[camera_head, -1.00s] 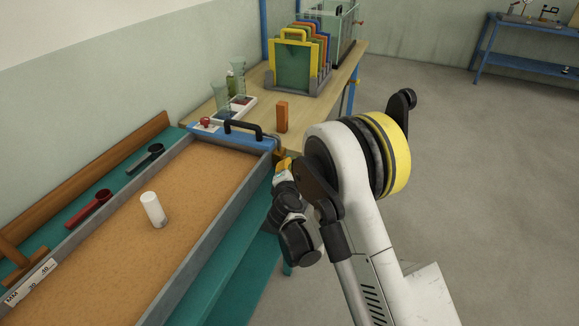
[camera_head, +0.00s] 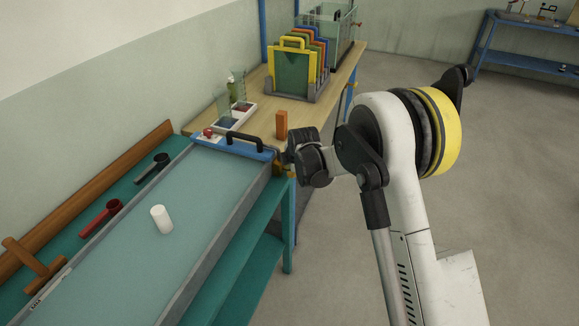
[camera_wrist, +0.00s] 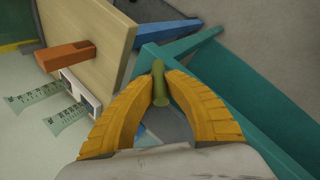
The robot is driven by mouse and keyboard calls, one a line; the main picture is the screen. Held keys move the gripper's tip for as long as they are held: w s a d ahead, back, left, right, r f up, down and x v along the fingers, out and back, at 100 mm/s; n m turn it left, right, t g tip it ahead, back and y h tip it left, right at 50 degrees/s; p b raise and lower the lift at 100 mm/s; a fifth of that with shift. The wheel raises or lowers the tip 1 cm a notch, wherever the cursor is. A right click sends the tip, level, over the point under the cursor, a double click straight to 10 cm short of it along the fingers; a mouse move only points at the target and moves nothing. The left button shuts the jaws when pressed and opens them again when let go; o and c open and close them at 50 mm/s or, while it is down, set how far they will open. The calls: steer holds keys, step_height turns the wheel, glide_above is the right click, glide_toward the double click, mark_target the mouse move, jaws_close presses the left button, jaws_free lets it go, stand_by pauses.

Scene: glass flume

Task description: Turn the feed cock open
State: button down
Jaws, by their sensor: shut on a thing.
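The feed cock shows in the wrist view as an olive-brass piece (camera_wrist: 158,82) between the two yellow fingers of my gripper (camera_wrist: 159,94). My gripper is shut on it. In the head view my gripper (camera_head: 281,160) is at the far right corner of the flume (camera_head: 240,210), beside its blue end piece (camera_head: 232,145). The cock is mostly hidden there behind my wrist. The inside of the flume shows an even blue-grey surface.
An orange block (camera_head: 281,124) is on the wooden table (camera_head: 262,112) close to my wrist, near a white tray (camera_head: 235,117). Coloured framed plates (camera_head: 293,70) stand in a rack behind. Floor to the right is clear.

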steer(key=g, duration=0.2)
steer(key=w+g+y+p, duration=0.1)
steer(key=shift+d+r+m, duration=0.2)
steer(key=shift+r+m, duration=0.05)
steer(key=shift+m, duration=0.05)
steer(key=shift+w+d+g+y, duration=0.1)
steer(key=shift+w+g+y, duration=0.15)
steer(key=shift+g, duration=0.45)
steer(key=shift+w+g+y, duration=0.1)
steer(key=shift+g+y, duration=0.15)
steer(key=shift+g, duration=0.45)
steer(key=c, duration=1.4)
jaws_free()
steer(key=shift+o, duration=0.2)
steer(key=shift+r, duration=0.1)
steer(key=v, duration=1.2)
steer(key=shift+w, duration=0.15)
